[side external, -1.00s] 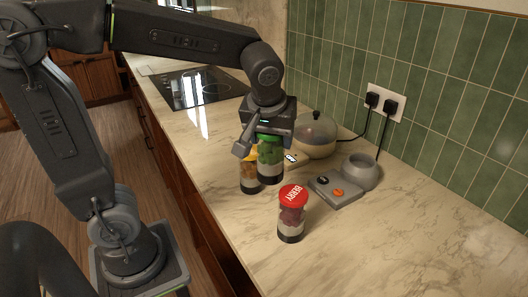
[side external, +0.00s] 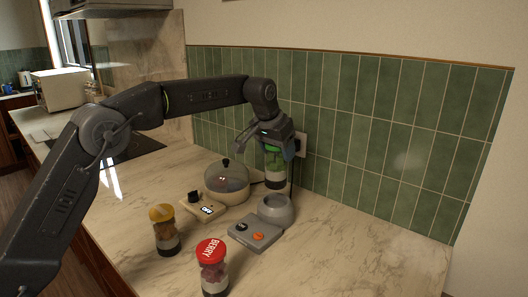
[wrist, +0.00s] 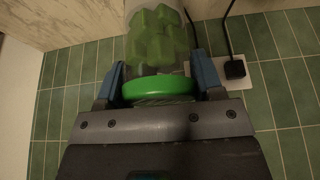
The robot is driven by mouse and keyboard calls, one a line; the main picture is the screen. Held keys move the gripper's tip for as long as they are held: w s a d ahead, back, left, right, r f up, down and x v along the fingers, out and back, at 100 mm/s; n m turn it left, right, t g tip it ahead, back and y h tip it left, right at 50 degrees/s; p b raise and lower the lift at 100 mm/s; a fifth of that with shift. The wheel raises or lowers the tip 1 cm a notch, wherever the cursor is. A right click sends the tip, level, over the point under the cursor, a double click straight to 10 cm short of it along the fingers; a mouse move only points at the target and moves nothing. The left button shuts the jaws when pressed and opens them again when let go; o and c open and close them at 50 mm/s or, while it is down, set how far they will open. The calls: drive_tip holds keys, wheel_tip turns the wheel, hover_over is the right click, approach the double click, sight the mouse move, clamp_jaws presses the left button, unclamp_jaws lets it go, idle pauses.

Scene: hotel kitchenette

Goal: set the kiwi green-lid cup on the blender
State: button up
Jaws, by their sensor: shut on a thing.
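The kiwi green-lid cup (side external: 275,166) is a clear cup with green chunks and a dark base. My gripper (side external: 274,146) is shut on it at the lid end and holds it upright in the air. In the wrist view the green lid (wrist: 158,88) sits between the two blue-sided fingers of my gripper (wrist: 160,85), and the green chunks (wrist: 158,38) show beyond it. The blender (side external: 256,233) is a grey base with a round cup seat (side external: 275,209) at its back and an orange knob. The cup appears just above the seat, apart or barely so; I cannot tell the exact gap.
A red-lid BERRY cup (side external: 212,268) and a yellow-lid cup (side external: 164,230) stand on the counter in front. A lidded pot (side external: 227,181) on a cooker stands left of the blender. The tiled wall (side external: 360,130) and plugged outlet (wrist: 236,70) are close behind. The counter at right is clear.

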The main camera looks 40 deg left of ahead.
sight(278, 172)
drive_tip(key=shift+w+f, duration=0.1)
drive_tip(key=shift+f, duration=2.75)
drive_tip(key=shift+f, duration=0.6)
drive_tip(key=o, duration=0.9)
drive_tip(key=shift+f, duration=0.1)
drive_tip(key=shift+c, duration=0.2)
drive_tip(key=v, duration=1.1)
